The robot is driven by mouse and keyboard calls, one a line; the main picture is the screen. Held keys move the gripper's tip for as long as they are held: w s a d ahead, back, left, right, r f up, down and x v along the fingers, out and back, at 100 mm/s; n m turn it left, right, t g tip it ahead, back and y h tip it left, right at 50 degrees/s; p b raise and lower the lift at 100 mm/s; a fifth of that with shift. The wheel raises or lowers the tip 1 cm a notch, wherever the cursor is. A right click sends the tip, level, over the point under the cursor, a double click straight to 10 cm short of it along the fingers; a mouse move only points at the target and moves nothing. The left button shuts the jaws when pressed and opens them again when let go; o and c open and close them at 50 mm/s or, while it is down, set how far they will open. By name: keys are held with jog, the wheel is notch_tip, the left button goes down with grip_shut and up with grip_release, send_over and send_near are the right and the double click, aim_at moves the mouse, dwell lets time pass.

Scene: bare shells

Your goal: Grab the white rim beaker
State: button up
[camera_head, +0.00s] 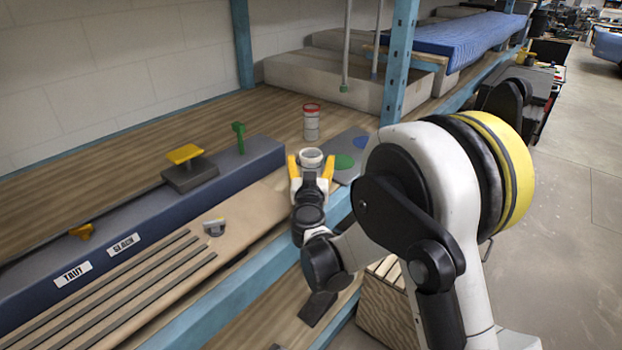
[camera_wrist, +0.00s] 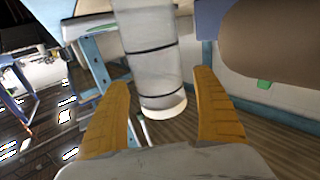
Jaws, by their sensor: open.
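The white rim beaker (camera_head: 311,154) is a small pale cup near the front edge of the shelf in the head view, seen between the yellow fingers of my gripper (camera_head: 311,165). In the wrist view a clear, greyish beaker (camera_wrist: 152,55) with dark bands and a white end runs down between the two yellow fingers. My gripper (camera_wrist: 162,80) is open, with gaps visible on both sides of the beaker. I cannot tell whether either finger touches it. My gripper hides the beaker's lower part in the head view.
A red-rimmed beaker (camera_head: 311,124) stands just behind on the wooden shelf. A grey board with green and blue discs (camera_head: 343,161) lies to the right. A blue-sided fixture (camera_head: 150,215) with yellow and green parts fills the left. A blue post (camera_head: 397,65) rises at the right.

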jog(key=c, duration=1.3)
jog(key=shift+r, duration=0.1)
